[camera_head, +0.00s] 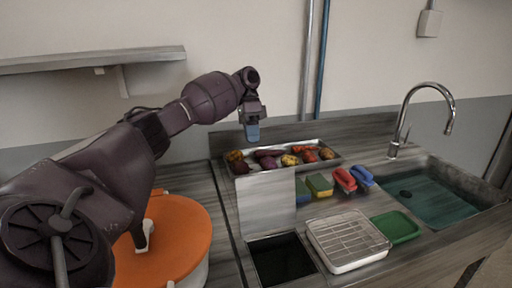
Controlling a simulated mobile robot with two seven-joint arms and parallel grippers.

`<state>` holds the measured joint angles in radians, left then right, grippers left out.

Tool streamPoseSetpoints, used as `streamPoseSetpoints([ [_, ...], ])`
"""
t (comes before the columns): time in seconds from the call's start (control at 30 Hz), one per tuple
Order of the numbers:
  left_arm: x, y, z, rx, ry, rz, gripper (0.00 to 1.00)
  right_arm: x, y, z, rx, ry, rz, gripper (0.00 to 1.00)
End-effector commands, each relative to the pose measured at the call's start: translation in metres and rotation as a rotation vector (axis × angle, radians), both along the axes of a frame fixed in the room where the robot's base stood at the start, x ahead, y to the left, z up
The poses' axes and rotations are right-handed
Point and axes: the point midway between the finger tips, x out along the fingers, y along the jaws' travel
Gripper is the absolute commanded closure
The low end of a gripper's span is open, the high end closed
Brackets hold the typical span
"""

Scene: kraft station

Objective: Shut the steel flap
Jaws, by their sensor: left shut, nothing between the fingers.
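The steel flap (266,204) is a pale grey panel standing up at the back edge of a dark rectangular opening (281,262) in the counter. The flap is open, and the opening in front of it is uncovered. My left gripper (252,134) is shut and empty. It points down in the air above and behind the flap, near the vegetable tray, and appears apart from both. My right gripper is not in view.
A metal tray (337,162) of vegetables lies behind the flap. Sponges (320,184) and red and blue brushes (345,179) lie right of it. A white rack tray (346,240), a green tray (396,227) and a sink (440,196) stand farther right. An orange round top (182,235) is at left.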

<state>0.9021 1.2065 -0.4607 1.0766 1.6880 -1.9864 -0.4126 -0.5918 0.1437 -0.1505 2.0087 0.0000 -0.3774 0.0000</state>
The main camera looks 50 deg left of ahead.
Motion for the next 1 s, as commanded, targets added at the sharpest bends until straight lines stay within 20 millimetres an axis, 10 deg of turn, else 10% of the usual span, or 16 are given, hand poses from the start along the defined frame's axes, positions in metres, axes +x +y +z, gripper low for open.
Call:
streamPoseSetpoints([
  [0.53, -0.021, -0.037, -0.083, 0.0, 0.003, -0.001, 1.0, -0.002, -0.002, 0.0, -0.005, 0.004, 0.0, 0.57],
  [1.0, -0.037, -0.069, -0.072, 0.0, 0.002, 0.0, 1.0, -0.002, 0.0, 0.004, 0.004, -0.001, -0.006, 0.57],
])
